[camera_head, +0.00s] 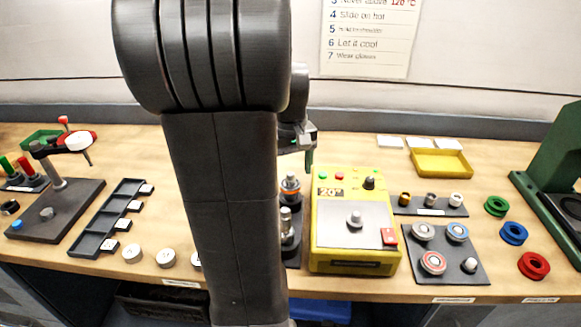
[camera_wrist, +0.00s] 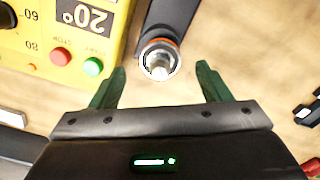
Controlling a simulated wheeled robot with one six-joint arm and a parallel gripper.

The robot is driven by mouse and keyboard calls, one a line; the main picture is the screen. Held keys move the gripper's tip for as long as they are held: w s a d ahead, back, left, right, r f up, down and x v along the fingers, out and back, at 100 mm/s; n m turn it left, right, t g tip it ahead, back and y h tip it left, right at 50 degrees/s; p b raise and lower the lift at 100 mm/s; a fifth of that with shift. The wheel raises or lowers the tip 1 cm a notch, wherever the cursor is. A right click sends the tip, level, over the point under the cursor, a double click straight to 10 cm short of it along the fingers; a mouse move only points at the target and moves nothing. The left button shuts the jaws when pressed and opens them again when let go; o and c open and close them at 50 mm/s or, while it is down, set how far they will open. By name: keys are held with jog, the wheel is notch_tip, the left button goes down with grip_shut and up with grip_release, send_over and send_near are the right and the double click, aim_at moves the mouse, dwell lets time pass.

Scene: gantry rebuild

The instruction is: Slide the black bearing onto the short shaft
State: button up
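My gripper (camera_wrist: 161,68) is open and empty in the wrist view, its two green fingers apart. Between and beyond its tips stands an upright metal post (camera_wrist: 158,58) with an orange ring around it, on a dark base. In the head view this post (camera_head: 290,186) is beside my gripper (camera_head: 308,158), partly behind my arm. A second steel post (camera_head: 287,222) stands nearer on the same dark base. I cannot tell which is the short shaft. A grey-faced bearing (camera_head: 423,231) lies on the dark board at right; I cannot tell whether it is the black bearing.
The yellow heater (camera_head: 330,245) stands right of the posts, its display reading 20°; it also shows in the wrist view (camera_wrist: 90,30). Blue-faced (camera_head: 457,232) and red-faced (camera_head: 433,262) bearings share the board. A green press (camera_head: 560,150) stands far right. A yellow tray (camera_head: 440,163) lies behind.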

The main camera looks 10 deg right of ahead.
notch_tip(320, 180, up, 14)
jog(key=shift+p, duration=0.4)
jog(key=shift+f, duration=0.15)
dwell(0.5)
notch_tip(320, 180, down, 14)
jog(key=shift+r+b, duration=0.1)
jog(key=shift+b, duration=0.3)
jog(key=shift+r, duration=0.55)
jog(key=shift+f, duration=0.15)
